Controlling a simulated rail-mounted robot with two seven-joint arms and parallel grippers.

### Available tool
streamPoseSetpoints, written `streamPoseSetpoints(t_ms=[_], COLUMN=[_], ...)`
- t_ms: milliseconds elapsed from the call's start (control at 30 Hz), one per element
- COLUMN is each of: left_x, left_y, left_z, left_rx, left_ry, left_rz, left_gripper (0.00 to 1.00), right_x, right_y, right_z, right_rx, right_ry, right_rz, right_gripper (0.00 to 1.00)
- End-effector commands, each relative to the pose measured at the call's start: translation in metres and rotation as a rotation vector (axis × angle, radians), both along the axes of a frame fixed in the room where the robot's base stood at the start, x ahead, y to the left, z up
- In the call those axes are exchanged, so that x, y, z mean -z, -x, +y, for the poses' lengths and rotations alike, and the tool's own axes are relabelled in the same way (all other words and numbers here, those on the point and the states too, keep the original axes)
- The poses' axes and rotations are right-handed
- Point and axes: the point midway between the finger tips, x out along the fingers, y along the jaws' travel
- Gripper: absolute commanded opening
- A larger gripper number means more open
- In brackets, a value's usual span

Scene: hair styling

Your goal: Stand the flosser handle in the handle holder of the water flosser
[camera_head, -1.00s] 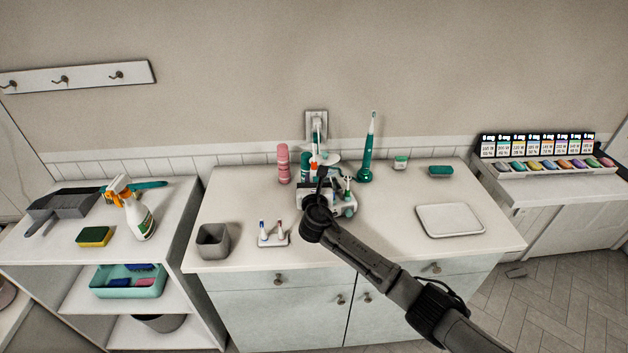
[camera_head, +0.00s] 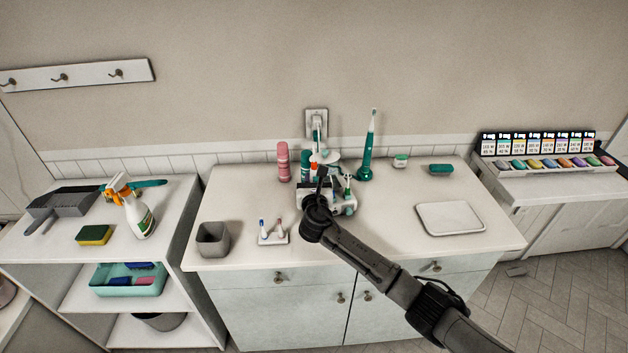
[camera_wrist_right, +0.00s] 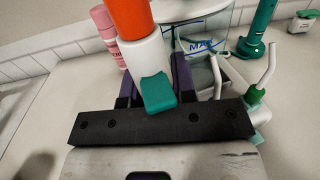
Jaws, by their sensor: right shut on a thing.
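The flosser handle, white with an orange band (camera_head: 313,168) and a teal button, is upright in my right gripper (camera_head: 318,190). In the right wrist view its white body (camera_wrist_right: 146,56) stands between the two dark fingers of my right gripper (camera_wrist_right: 154,85), which is shut on it. The water flosser (camera_head: 347,207) is right at the gripper, partly hidden by my arm. Its clear tank marked MAX (camera_wrist_right: 202,47) stands just behind and right of the handle. The handle's lower end and the handle holder are hidden, so I cannot tell whether they touch. My left gripper is out of view.
A pink bottle (camera_head: 283,162) stands left of the flosser and a teal electric toothbrush (camera_head: 366,160) stands behind right. A small stand with brush heads (camera_head: 273,238), a grey cup (camera_head: 212,240) and a white tray (camera_head: 450,219) are on the counter.

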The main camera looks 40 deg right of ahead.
Motion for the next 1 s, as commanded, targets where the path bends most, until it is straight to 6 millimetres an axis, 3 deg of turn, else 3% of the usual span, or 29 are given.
streamPoseSetpoints(t_ms=[1000], left_x=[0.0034], left_y=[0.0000], left_z=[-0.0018], left_rx=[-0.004], left_ry=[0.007], left_rz=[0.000], left_gripper=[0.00], right_x=[0.0094], right_y=[0.0001], right_z=[0.0001], right_rx=[0.000], right_ry=[0.000], right_rz=[0.000], right_gripper=[0.12])
